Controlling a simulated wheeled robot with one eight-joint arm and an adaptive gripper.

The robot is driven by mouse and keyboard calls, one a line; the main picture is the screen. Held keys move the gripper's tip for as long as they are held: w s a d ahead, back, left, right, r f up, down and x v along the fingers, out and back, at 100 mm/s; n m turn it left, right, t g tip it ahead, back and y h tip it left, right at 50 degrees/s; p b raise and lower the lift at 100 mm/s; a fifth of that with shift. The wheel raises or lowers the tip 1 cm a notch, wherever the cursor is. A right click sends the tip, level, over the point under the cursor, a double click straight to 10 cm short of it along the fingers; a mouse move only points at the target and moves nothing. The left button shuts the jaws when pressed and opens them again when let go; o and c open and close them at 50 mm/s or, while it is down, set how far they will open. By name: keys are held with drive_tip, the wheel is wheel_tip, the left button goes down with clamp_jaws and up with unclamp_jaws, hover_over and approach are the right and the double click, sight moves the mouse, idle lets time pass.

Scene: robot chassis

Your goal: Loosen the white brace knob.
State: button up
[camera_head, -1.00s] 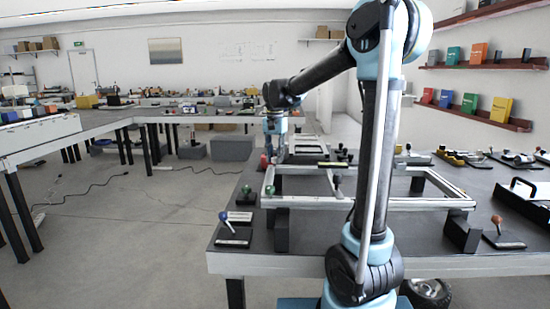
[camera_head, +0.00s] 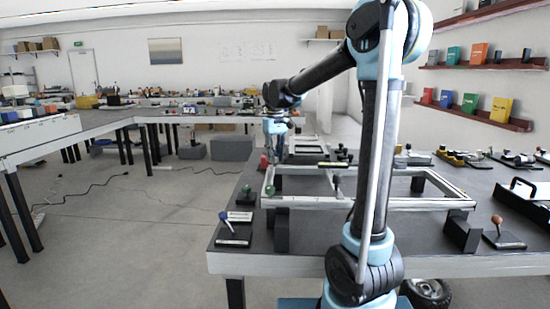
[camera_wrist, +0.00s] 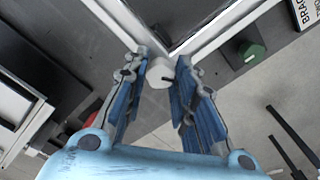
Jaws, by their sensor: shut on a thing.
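The white brace knob (camera_wrist: 158,73) is in the upper middle of the wrist view, at the corner of the pale metal frame. My gripper (camera_wrist: 164,78) has its blue-padded fingers on either side of the knob and is shut on it. A small dark pin or slot shows on the knob's right side. In the head view my gripper (camera_head: 276,152) points down at the far left corner of the frame (camera_head: 310,202). The knob itself is too small and hidden to make out there.
A green knob (camera_wrist: 251,53) on a dark base and a label plate (camera_wrist: 302,12) lie to the right in the wrist view. A red knob (camera_head: 264,161) stands close left of my gripper. A blue-tipped lever (camera_head: 225,217) stands at the table's near left corner.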

drive_tip(key=n, duration=0.7)
drive_tip(key=shift+w+r, duration=0.1)
drive_tip(key=shift+w, duration=0.1)
idle(0.4)
drive_tip(key=o, duration=1.1)
drive_tip(key=shift+s, duration=0.1)
wheel_tip(320, 180, up, 12)
drive_tip(key=shift+f, duration=0.1)
